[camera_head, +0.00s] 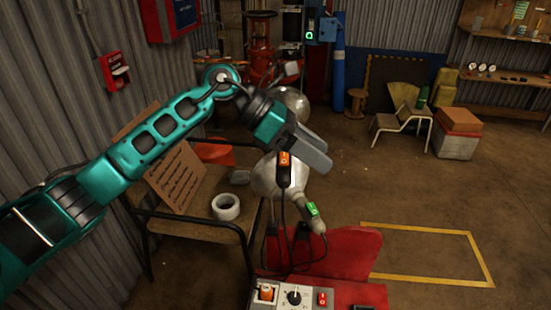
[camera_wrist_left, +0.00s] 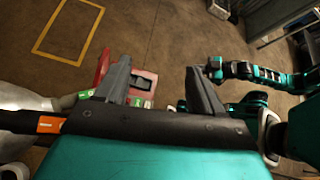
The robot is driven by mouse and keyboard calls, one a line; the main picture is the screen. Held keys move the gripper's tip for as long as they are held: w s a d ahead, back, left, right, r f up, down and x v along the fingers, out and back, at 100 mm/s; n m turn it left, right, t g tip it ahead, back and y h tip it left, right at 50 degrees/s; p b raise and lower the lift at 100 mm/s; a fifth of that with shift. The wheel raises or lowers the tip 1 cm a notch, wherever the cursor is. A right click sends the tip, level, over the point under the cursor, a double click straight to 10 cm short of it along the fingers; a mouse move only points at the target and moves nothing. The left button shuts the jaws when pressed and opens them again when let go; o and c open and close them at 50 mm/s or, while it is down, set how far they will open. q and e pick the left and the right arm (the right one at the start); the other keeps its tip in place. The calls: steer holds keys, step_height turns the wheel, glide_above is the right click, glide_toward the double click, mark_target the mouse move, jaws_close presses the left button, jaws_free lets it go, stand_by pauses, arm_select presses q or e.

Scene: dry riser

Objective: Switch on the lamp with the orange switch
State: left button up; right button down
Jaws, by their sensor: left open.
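My left gripper (camera_head: 312,150) is open, over the lamps at the middle of the head view; nothing shows between its fingers. The orange switch (camera_head: 284,159) is on a dark cord-like part just below the gripper, in front of a round silvery lamp head (camera_head: 265,178). In the left wrist view the orange switch (camera_wrist_left: 49,125) is at the left, outside the fingers (camera_wrist_left: 160,78). A green switch (camera_head: 312,209) is on another lamp part, lower right. Whether the gripper touches the lamp, I cannot tell. My right arm (camera_wrist_left: 255,72) shows in the wrist view; its gripper is unclear.
A grey box (camera_head: 280,292) with an orange plug, a knob and a red switch is at the bottom. A red surface (camera_head: 345,258) lies behind it. White tape (camera_head: 226,207) sits on a bench at the left. Open floor with a yellow outline (camera_head: 420,228) is at the right.

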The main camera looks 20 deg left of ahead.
mark_target(280, 157)
arm_select(q)
steer(key=w+a+r+m+t+y+b, duration=0.1)
steer(key=w+a+r+y, duration=0.1)
steer(key=a+y, duration=0.35)
steer(key=w+a+r+t+y, duration=0.1)
steer(key=w+a+r+y, duration=0.1)
steer(key=a, duration=0.6)
steer(key=x, duration=0.4)
steer(key=b+x, duration=0.1)
steer(key=x, duration=0.7)
steer(key=shift+w+a+f+b, duration=0.2)
steer(key=shift+f+b, duration=0.2)
steer(key=shift+f, duration=0.05)
arm_select(e)
steer(key=shift+w+a+f, duration=0.1)
steer(key=shift+a+f, duration=0.15)
steer(key=shift+f, duration=0.3)
steer(key=shift+w+a+f, duration=0.1)
steer(key=shift+a+f, duration=0.15)
steer(key=shift+f, duration=0.3)
